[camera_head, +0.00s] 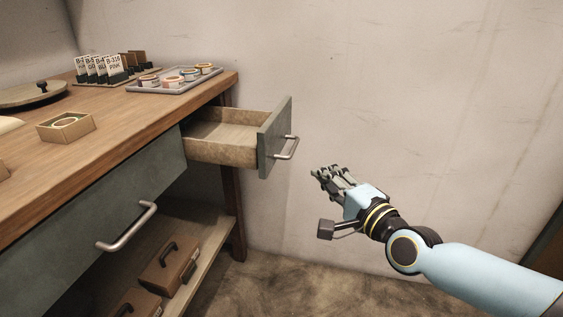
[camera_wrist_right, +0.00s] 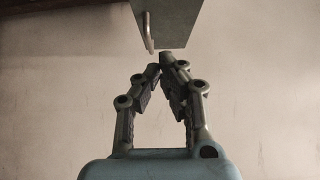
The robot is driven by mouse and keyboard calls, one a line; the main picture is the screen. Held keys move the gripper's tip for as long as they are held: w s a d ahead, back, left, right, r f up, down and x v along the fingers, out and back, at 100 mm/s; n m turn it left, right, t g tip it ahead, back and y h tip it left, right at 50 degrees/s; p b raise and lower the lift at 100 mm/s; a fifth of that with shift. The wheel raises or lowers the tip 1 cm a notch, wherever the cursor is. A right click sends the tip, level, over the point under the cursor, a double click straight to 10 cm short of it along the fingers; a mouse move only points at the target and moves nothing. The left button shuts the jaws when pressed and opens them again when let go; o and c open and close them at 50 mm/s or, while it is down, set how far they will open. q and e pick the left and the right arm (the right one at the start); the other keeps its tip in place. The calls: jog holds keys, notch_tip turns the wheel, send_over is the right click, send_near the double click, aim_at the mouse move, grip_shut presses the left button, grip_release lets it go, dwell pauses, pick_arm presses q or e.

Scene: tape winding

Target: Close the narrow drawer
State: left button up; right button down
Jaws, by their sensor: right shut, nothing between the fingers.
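The narrow drawer (camera_head: 222,134) is pulled out from the right end of the wooden workbench, and its inside looks empty. Its grey-green front panel (camera_head: 272,138) carries a metal bar handle (camera_head: 288,148). In the right wrist view the drawer front (camera_wrist_right: 168,20) and its handle (camera_wrist_right: 149,32) show at the top, beyond the fingertips. My right gripper (camera_head: 322,172) is shut and empty, to the right of the handle and a little lower, apart from it in the head view. The gripper also shows in the wrist view (camera_wrist_right: 160,68). My left gripper is not in view.
A wider drawer (camera_head: 95,200) with a bar handle (camera_head: 127,226) is shut at the left. On the bench (camera_head: 140,115) are a tray of tape rolls (camera_head: 174,79), labelled cards (camera_head: 100,69) and a small box (camera_head: 65,127). Brown cases (camera_head: 170,264) sit on the lower shelf.

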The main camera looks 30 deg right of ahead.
jog(key=b, duration=0.1)
send_near(275, 147)
jog(key=w+d, duration=0.3)
jog(key=shift+w+a, duration=0.3)
jog(key=shift+a, duration=0.2)
jog(key=shift+w+a, duration=0.3)
jog(key=shift+a, duration=0.15)
jog(key=shift+w+a, duration=0.35)
jog(key=shift+w, duration=0.1)
jog(key=shift+a, duration=0.1)
